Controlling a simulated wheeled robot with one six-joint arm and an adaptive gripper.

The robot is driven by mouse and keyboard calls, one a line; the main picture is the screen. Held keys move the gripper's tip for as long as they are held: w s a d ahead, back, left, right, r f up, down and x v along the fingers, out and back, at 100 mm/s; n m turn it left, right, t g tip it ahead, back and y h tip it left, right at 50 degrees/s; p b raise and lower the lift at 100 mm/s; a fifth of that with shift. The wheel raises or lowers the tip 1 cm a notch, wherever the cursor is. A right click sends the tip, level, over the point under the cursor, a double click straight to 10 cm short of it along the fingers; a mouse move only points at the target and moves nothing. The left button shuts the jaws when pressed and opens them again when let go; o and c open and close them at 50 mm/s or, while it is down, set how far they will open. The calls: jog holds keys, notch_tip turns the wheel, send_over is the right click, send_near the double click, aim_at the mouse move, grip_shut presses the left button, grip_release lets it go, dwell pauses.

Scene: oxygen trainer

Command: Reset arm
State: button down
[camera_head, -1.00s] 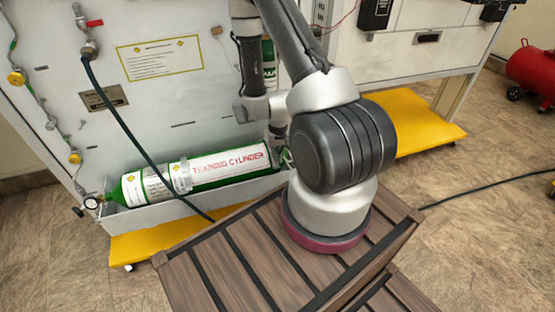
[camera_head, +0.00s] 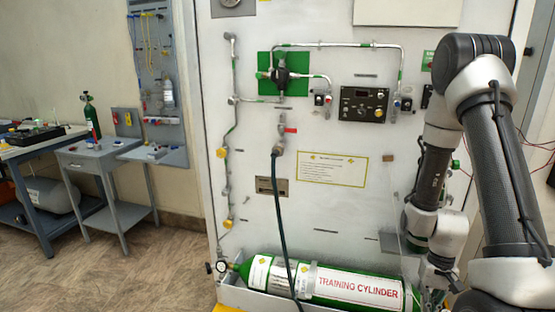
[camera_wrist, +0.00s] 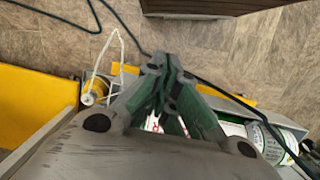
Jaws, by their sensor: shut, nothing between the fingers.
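My arm fills the right of the head view, folded in front of the panel. My gripper (camera_wrist: 165,62) shows in the wrist view with its fingers closed together and nothing held between them. In the head view my gripper (camera_head: 447,285) is small at the lower right, beside the right end of the green training cylinder (camera_head: 357,288). The cylinder lies on its side in a tray at the panel's foot. The cylinder (camera_wrist: 257,132) also shows below and right of the fingers in the wrist view, partly hidden by the gripper.
The white panel (camera_head: 310,215) carries pipes, a green plate (camera_head: 267,60) with a regulator, and a black control box (camera_head: 363,104). A dark hose (camera_head: 281,215) hangs to the cylinder. Grey tables (camera_head: 92,157) stand left, with open floor between. A yellow base (camera_wrist: 40,95) edges the unit.

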jog(key=s+a+r+n+t, duration=0.1)
jog(key=s+a+r+t, duration=0.1)
jog(key=r, duration=1)
jog(key=s+a+r+n+t, duration=0.1)
jog(key=s+r+t, duration=0.1)
jog(key=r, duration=1.1)
jog(key=s+a+r+n+t, duration=0.1)
jog(key=s+r, duration=0.3)
jog(key=r, duration=0.8)
jog(key=shift+s+a+r+t+h, duration=0.2)
jog(key=shift+a+r+t+h, duration=0.15)
jog(key=shift+a+t, duration=0.5)
jog(key=c, duration=2.2)
grip_release()
